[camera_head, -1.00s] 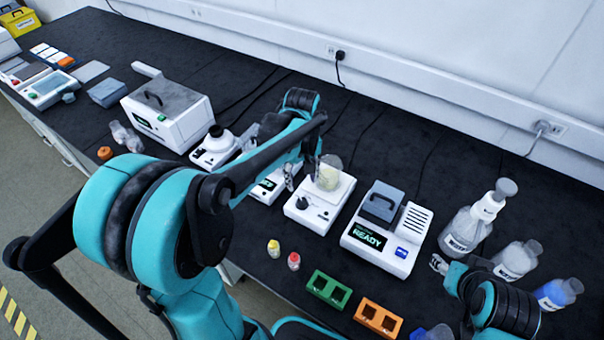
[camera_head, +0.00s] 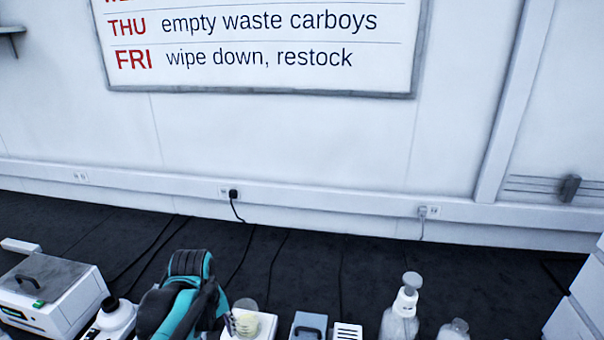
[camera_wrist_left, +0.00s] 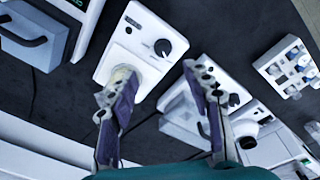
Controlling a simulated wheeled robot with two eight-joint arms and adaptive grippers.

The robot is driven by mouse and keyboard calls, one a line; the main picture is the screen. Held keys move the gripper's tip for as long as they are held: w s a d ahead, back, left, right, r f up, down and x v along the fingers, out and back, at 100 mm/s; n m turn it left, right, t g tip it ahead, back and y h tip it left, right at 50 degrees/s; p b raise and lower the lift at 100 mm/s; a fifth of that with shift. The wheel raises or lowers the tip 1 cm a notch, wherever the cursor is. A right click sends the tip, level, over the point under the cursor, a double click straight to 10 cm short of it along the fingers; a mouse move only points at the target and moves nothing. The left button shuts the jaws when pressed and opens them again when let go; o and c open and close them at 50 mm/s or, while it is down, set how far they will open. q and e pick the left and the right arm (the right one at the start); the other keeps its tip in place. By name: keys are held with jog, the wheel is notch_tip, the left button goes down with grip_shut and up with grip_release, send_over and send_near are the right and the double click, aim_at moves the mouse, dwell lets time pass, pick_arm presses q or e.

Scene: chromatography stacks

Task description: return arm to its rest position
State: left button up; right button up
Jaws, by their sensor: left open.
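My left arm (camera_head: 185,295) stands over the bench at the bottom of the head view, just left of a beaker (camera_head: 246,304) with pale yellow contents. In the left wrist view my left gripper (camera_wrist_left: 152,85) is open, with its two fingers spread and nothing between them. One finger overlaps the beaker there and partly hides it; I cannot tell whether they touch. The beaker sits on a white stirrer (camera_wrist_left: 140,40) with knobs. My right gripper is not in view.
A white box with a grey lid (camera_head: 55,285) stands at left. A squirt bottle (camera_head: 401,312) and a smaller bottle (camera_head: 455,329) stand at right. The dark bench behind is mostly clear except for cables. A wall board (camera_head: 265,45) hangs above.

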pick_arm(q)
jog(key=s+d+r+m+t, duration=0.1)
jog(key=s+d+m+t, duration=0.2)
jog(key=s+m+t, duration=0.3)
jog(key=shift+s+d+m, duration=0.3)
jog(key=shift+s+m, duration=0.7)
jog(key=shift+s, duration=0.8)
dwell(0.5)
